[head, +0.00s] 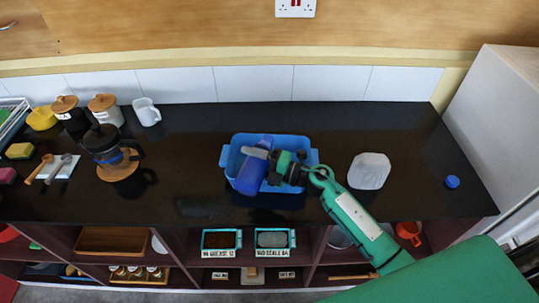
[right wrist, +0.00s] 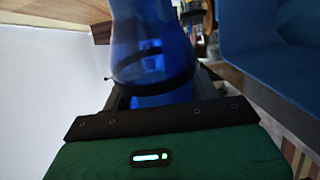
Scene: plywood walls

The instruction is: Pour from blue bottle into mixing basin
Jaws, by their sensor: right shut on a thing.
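The blue mixing basin (head: 228,158) sits on the black counter near the middle of the head view. My right gripper (head: 270,163) is shut on the blue bottle (head: 250,178) and holds it over the left part of the basin. The bottle is tilted in the head view; whether anything flows from it cannot be seen. In the right wrist view the blue bottle (right wrist: 150,55) stands between the fingers, and a wall of the basin (right wrist: 265,55) shows at the upper right. My left gripper is not in view.
A blue cap (head: 452,182) lies at the right of the counter. A French press (head: 108,148), canisters (head: 105,108) and a white jug (head: 146,111) are on the left. The counter (head: 190,180) left of the basin is clear.

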